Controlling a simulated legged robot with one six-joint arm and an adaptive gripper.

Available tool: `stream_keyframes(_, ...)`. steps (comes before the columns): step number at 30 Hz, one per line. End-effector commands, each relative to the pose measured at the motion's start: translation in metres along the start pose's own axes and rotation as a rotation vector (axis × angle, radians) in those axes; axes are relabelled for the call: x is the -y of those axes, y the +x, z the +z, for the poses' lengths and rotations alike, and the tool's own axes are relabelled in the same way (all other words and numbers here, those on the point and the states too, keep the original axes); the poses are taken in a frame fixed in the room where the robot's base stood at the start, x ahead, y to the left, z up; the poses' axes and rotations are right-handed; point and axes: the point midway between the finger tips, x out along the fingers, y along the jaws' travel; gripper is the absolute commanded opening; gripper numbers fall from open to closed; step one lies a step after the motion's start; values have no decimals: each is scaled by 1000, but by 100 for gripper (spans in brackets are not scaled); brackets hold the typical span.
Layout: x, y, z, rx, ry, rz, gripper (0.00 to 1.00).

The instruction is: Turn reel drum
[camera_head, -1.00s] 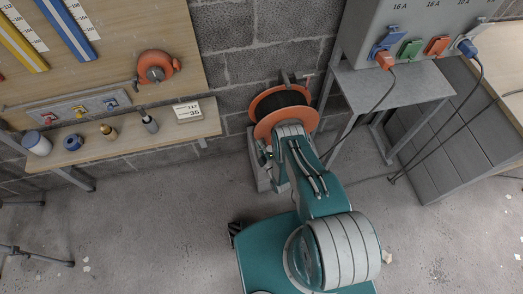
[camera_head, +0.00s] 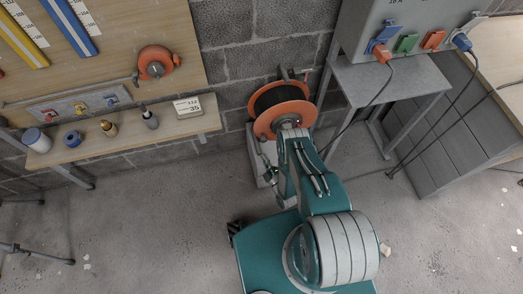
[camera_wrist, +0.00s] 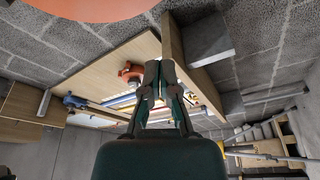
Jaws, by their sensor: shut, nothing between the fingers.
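The reel drum (camera_head: 262,128) has orange flanges with dark cable wound between them. It stands against the block wall in the head view, on a grey stand (camera_head: 254,150). My arm's end overlaps the lower right of its front flange. In the wrist view, an orange rim (camera_wrist: 90,8) cuts across the top left edge, probably the same drum. My gripper (camera_wrist: 160,68) points up the middle of the wrist view, its dark fingers together and empty. The rim lies apart from the fingertips in that picture.
A wooden shelf (camera_head: 110,147) with small items and a sign stands left, below a board holding a small orange reel (camera_head: 157,62). A metal table (camera_head: 390,88) carries a grey socket box (camera_head: 385,18) with plugged cables at right.

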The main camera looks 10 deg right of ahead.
Motion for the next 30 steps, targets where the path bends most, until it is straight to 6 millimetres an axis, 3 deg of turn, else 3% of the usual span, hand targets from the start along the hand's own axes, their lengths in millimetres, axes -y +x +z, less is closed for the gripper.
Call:
stream_keyframes(5,-8,2,1,34,113,-23,0)
stream_keyframes(14,-48,9,1,267,722,-83,0)
stream_keyframes(21,-76,0,-5,456,1135,-42,0)
stream_keyframes(26,-82,-4,-6,503,1236,-21,0)
stream_keyframes(30,-79,6,-2,503,1240,-19,0)
